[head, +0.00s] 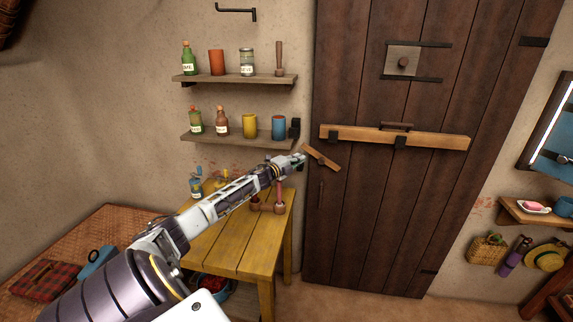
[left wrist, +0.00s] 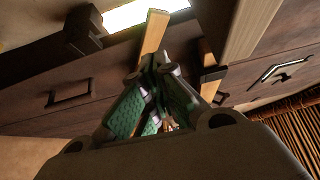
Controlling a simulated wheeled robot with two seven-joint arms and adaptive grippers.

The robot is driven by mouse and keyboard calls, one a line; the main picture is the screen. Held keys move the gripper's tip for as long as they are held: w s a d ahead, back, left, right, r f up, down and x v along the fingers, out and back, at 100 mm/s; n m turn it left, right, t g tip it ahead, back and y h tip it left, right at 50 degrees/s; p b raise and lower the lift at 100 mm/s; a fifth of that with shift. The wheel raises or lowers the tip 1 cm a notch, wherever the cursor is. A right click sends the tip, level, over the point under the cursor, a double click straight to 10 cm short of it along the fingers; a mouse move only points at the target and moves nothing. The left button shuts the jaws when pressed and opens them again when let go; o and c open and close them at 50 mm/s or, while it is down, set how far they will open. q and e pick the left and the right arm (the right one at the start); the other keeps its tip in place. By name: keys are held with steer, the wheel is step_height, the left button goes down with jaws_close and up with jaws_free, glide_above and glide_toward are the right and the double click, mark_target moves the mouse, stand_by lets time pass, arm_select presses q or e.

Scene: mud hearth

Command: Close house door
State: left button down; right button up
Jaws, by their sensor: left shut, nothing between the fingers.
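The house door (head: 350,220) is made of dark upright planks and stands in the wall right of centre in the head view. It looks flush with the wall; I cannot tell if a small gap is there. A light wooden bar (head: 440,139) with a dark handle lies across it in black brackets. A small wooden latch piece (head: 323,159) sits tilted at the door's left edge. My left gripper (head: 300,159) is at the upper left end of this piece, shut and empty. In the left wrist view its green fingers (left wrist: 155,65) are together, with a light wooden strip (left wrist: 153,32) just beyond. Contact is unclear.
Two wall shelves (head: 240,80) with bottles and cups are left of the door. A yellow table (head: 215,258) stands below my left arm. A small shelf (head: 540,218), basket (head: 487,249) and straw hat (head: 545,257) are at the right. Floor before the door is clear.

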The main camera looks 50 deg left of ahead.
arm_select(q)
steer(key=s+a, duration=0.1)
steer(key=s, duration=0.5)
steer(key=shift+b, duration=0.4)
stand_by(0.4)
steer(key=shift+s, duration=0.1)
stand_by(0.4)
